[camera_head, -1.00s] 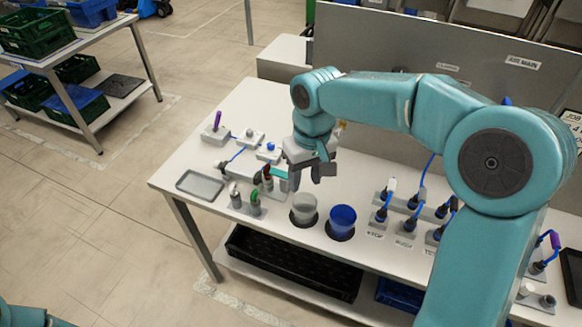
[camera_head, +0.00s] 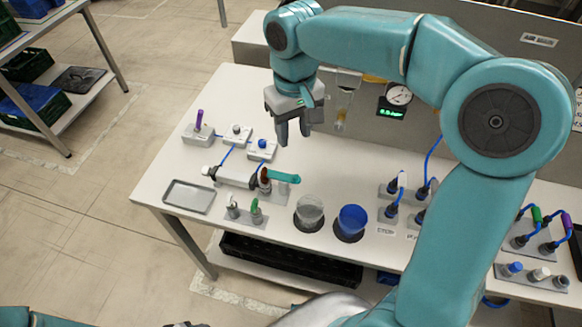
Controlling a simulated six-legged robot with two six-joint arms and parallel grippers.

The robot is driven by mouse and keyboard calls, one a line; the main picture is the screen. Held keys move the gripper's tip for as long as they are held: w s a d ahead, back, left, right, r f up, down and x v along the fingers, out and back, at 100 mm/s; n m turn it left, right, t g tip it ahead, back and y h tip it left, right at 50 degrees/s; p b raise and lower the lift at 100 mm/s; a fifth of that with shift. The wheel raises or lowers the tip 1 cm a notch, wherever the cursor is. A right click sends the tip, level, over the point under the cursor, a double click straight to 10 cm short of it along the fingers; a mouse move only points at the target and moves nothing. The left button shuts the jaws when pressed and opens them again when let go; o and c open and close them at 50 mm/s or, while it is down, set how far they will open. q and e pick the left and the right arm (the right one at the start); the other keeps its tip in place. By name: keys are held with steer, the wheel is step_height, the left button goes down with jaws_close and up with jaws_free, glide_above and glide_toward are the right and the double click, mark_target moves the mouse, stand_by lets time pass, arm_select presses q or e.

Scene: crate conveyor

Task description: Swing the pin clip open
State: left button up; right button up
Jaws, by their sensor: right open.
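A small white cylinder assembly (camera_head: 235,177) lies on the left half of the white table, with a teal lever (camera_head: 282,176) and a dark red and brown fitting (camera_head: 264,182) at its right end. The pin clip is too small for me to make out for sure; it may be part of this fitting. My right gripper (camera_head: 293,136) hangs above and behind the assembly, fingers pointing down. It is open and empty, apart from the table objects. A teal part of my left arm shows at the bottom left; a dark sliver at the bottom edge may be my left gripper (camera_head: 185,324).
A grey tray (camera_head: 188,197) lies at the table's left. A clear cup (camera_head: 309,210) and a blue cup (camera_head: 351,220) stand in front. Small blocks with blue cables (camera_head: 262,150) stand behind the assembly. A gauge (camera_head: 398,95) hangs on the back panel. Cable sockets (camera_head: 398,190) fill the right.

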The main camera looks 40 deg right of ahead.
mark_target(296, 177)
steer(key=f, duration=0.9)
steer(key=s+f, duration=0.1)
steer(key=f, duration=0.4)
steer(key=shift+d+f, duration=0.1)
steer(key=shift+d, duration=0.2)
steer(key=shift+w+a+f, duration=0.15)
steer(key=shift+w+f, duration=0.05)
steer(key=shift+w, duration=0.1)
steer(key=shift+s, duration=0.15)
steer(key=c, duration=0.6)
jaws_close()
